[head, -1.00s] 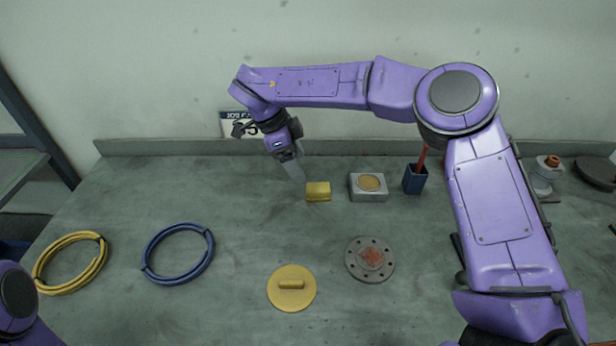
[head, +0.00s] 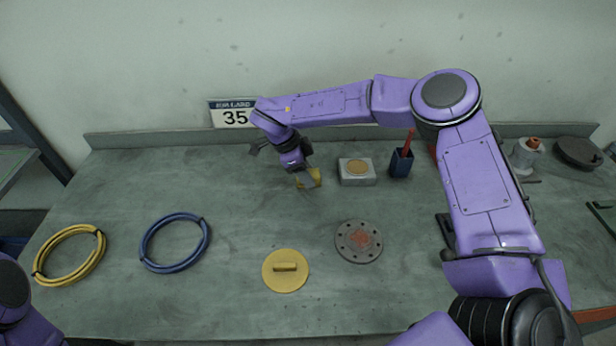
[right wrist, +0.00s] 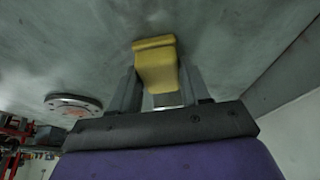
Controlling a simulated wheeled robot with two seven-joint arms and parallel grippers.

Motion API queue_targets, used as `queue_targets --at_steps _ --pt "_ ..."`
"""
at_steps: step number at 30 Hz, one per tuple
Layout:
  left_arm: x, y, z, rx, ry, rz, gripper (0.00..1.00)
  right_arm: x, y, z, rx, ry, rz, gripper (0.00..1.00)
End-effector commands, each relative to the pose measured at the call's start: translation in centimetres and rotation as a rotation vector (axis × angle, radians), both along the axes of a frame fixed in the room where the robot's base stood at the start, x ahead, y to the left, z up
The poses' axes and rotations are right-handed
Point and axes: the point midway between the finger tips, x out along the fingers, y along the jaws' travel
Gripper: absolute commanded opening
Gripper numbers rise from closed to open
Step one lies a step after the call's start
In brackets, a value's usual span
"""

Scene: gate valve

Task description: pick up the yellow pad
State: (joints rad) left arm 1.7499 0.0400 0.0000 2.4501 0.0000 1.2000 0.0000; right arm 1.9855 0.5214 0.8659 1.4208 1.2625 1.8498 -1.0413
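The yellow pad (head: 316,176) is a small yellow block on the bench, left of a grey block. My right gripper (head: 306,180) has come down onto it from the back left and partly hides it. In the right wrist view the pad (right wrist: 157,65) sits between the two fingers of my right gripper (right wrist: 160,85), with its far end sticking out beyond the fingertips. The fingers lie close along both its sides; whether they press on it I cannot tell. My left gripper is out of view; only part of the left arm shows at the lower left.
A yellow round lid (head: 285,283), grey flange (head: 359,254), blue hose (head: 148,250) and yellow hose (head: 45,272) lie nearer. Between them the bench is bare.

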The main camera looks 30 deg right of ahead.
Motion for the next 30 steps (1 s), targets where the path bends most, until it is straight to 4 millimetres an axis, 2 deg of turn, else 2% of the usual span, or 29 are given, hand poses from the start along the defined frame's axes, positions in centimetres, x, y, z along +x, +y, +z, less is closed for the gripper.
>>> queue_targets --at_steps 11,14,17,25,30 --pt "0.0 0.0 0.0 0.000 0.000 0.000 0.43 0.0 0.0 0.2 0.000 0.000 0.000 0.17" --pt "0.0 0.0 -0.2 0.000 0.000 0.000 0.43 0.0 0.0 1.0 -0.001 -0.002 -0.001 0.17" --pt "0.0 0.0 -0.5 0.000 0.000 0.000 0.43 0.1 0.0 2.8 0.000 -0.004 -0.001 0.17" --pt "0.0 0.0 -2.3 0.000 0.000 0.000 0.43 -3.2 4.5 9.3 -0.001 -0.005 0.004 0.17" --pt "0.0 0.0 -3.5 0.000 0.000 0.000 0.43 -5.9 8.2 11.0 -0.002 -0.002 0.003 0.17"
